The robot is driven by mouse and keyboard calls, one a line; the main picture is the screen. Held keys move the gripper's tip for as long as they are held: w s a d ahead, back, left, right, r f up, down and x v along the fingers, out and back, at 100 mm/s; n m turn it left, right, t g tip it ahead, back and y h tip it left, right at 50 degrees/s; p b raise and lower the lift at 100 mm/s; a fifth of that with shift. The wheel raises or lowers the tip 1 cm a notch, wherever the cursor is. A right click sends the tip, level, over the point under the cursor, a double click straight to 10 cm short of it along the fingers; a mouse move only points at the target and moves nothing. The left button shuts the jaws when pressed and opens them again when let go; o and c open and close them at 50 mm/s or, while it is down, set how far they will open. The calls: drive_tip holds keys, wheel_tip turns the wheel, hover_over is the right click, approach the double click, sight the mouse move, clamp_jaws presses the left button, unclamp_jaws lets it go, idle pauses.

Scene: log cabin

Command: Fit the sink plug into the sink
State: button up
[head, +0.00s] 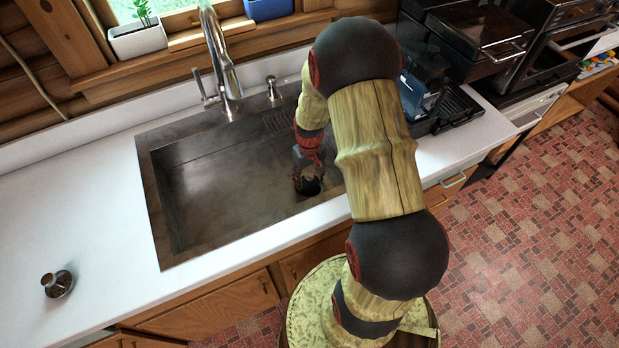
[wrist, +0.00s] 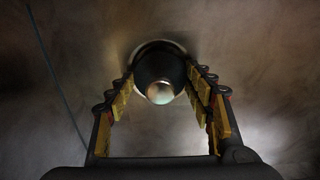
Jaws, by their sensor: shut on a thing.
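The sink (head: 205,195) is a wide dark metal basin set in the white counter. My gripper (head: 308,182) reaches down into its right part, and the arm covers some of that side. In the wrist view, the two fingers of my gripper (wrist: 159,75) are on either side of the sink plug (wrist: 160,91), a dark round piece with a shiny knob. A pale metal rim, seemingly the drain (wrist: 158,44), shows around the plug's far side. I cannot tell whether the plug is seated in it or just above it. In the head view, the plug is not clearly visible.
A tall faucet (head: 222,62) and a small metal dispenser (head: 273,88) stand behind the sink. A small metal object (head: 57,284) sits on the left counter. A blue and black appliance (head: 425,98) is to the right. The left counter is mostly clear.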

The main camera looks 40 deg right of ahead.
sight(309, 175)
drive_tip(key=shift+f, duration=0.55)
drive_tip(key=o, duration=1.2)
drive_tip(key=shift+o, duration=0.2)
drive_tip(key=shift+r, duration=0.1)
wheel_tip(309, 175, up, 12)
drive_tip(key=shift+f, duration=0.1)
